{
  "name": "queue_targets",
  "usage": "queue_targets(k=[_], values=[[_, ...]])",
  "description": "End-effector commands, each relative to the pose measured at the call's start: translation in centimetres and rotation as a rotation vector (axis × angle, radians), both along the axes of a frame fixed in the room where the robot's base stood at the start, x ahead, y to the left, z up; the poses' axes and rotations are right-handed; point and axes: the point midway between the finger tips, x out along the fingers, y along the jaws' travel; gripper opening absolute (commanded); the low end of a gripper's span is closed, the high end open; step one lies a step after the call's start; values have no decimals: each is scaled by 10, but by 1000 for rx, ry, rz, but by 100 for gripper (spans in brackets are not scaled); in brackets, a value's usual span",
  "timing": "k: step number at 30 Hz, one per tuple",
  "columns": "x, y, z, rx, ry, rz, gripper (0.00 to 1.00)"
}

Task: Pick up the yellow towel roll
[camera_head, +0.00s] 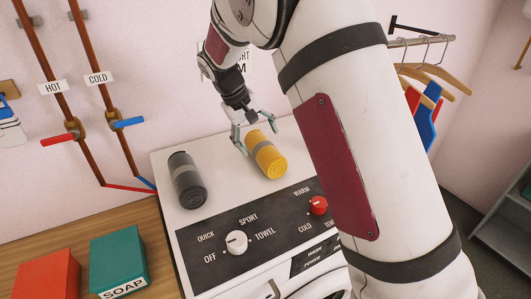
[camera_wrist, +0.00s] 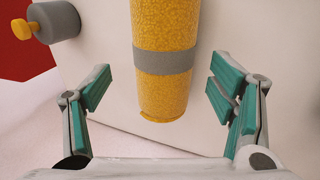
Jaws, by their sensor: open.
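The yellow towel roll (camera_head: 270,162) has a grey band and lies on top of the white washing machine (camera_head: 222,196), towards its back right. My gripper (camera_head: 255,132) is open at the far end of the roll. In the wrist view the yellow towel roll (camera_wrist: 164,98) runs from the top edge to the middle, between the spread teal-padded fingers of my gripper (camera_wrist: 160,95). There are gaps between the roll and both fingers. Whether the fingers are level with the roll or above it is hard to tell.
A dark grey towel roll (camera_head: 187,180) lies left of the yellow one. The control panel (camera_head: 270,235) has a white knob (camera_head: 237,242) and a red knob (camera_head: 319,205). A green soap box (camera_head: 120,262) and a red box (camera_head: 47,275) stand on the wooden counter. Pipes run along the wall behind.

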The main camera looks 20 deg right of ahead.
Motion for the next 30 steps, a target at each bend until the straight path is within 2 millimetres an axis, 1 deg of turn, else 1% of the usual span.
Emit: queue_targets(k=[4, 9, 12, 15, 21, 22, 23, 24, 26, 27, 29, 30], values=[[-1, -3, -12, -1, 3, -1, 77], [0, -10, -35, -1, 2, -1, 77], [2, -14, -45, 0, 1, -1, 77], [3, -16, -50, 0, 0, 0, 77], [3, -16, -51, 0, -1, 0, 77], [3, -16, -51, 0, -1, 0, 75], [3, -16, -51, 0, -1, 0, 68], [3, -16, -51, 0, -1, 0, 59], [3, -16, -50, 0, -1, 0, 45], [3, -16, -50, 0, -1, 0, 36], [3, -16, -50, 0, -1, 0, 23], [3, -15, -51, 1, -1, 0, 19]])
